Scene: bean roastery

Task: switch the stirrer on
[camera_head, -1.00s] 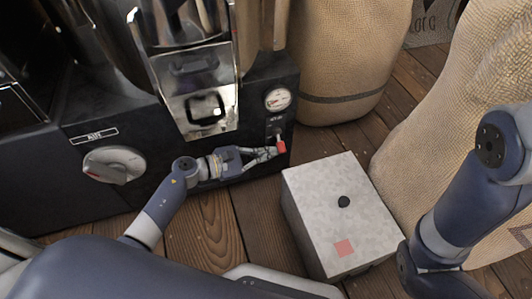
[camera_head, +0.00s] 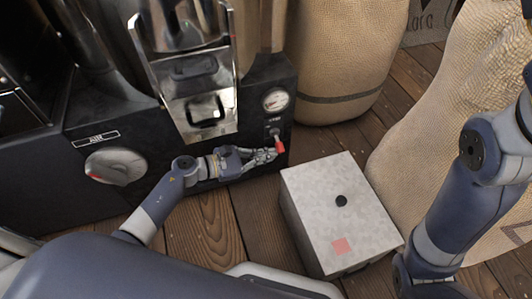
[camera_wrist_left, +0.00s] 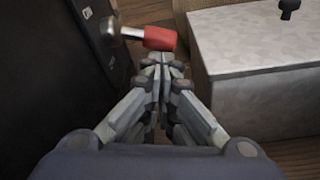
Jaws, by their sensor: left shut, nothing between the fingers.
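The stirrer switch (camera_head: 280,146) is a small metal lever with a red tip on the front of the dark machine, below a round gauge. In the left wrist view the red tip (camera_wrist_left: 160,39) lies just beyond my fingertips, with its metal stem running to the panel at left. My left gripper (camera_head: 272,154) is shut and empty, close beside and slightly below the red tip. In the left wrist view its fingers (camera_wrist_left: 164,62) are together; I cannot tell whether they touch the lever. My right arm shows at right, its gripper out of view.
A pale box (camera_head: 318,205) with a black knob and pink square stands right of the lever. Burlap sacks (camera_head: 345,60) stand behind. Wooden floor shows between.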

